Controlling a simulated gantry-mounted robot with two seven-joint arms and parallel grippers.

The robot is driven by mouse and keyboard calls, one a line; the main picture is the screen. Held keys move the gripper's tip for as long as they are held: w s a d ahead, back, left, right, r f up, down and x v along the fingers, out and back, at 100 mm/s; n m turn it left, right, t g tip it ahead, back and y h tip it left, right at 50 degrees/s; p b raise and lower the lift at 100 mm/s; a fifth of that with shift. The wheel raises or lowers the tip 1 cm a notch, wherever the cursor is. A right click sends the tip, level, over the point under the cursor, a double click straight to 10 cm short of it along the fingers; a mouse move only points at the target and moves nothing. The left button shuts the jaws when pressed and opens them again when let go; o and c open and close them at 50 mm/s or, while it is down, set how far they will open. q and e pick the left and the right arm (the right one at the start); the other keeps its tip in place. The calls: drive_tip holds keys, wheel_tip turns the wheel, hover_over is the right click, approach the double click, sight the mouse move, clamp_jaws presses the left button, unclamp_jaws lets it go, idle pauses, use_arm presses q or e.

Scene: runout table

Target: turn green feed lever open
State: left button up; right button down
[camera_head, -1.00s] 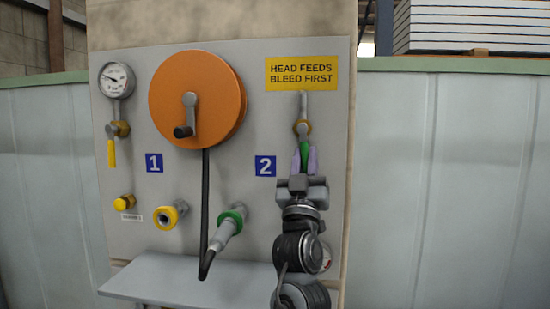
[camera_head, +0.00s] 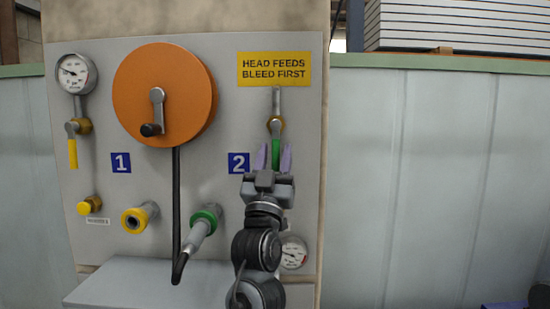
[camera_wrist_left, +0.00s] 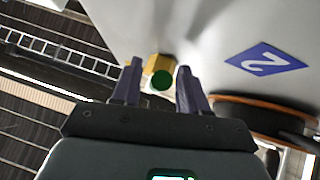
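The green feed lever (camera_head: 276,153) hangs straight down from a brass valve (camera_head: 275,127) under the yellow sign in the head view. My left gripper (camera_head: 273,157) is at the lever from below and in front, one purple finger on each side of it. In the left wrist view the lever's green end (camera_wrist_left: 162,80) sits between the fingertips (camera_wrist_left: 158,85), with a visible gap on both sides. The gripper is open and not clamped on it. Its body hides the panel just below the lever. My right gripper is not in view.
Left on the panel are a yellow lever (camera_head: 72,152), an orange reel (camera_head: 192,90) with a crank, and a green-collared nozzle (camera_head: 203,228). A round gauge (camera_head: 293,252) is beside my left wrist. A shelf (camera_head: 130,280) juts out below. The wall at right is clear.

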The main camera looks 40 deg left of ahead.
use_arm(q)
drive_tip(key=shift+s+d+f, duration=0.2)
drive_tip(key=shift+s+f, duration=0.05)
drive_tip(key=shift+f, duration=0.2)
drive_tip(key=b+v, duration=0.3)
drive_tip(key=v, duration=0.6)
drive_tip(key=shift+s+f+b, duration=0.25)
drive_tip(key=shift+s+b, duration=0.05)
drive_tip(key=shift+b, duration=0.05)
drive_tip(key=shift+d, duration=0.1)
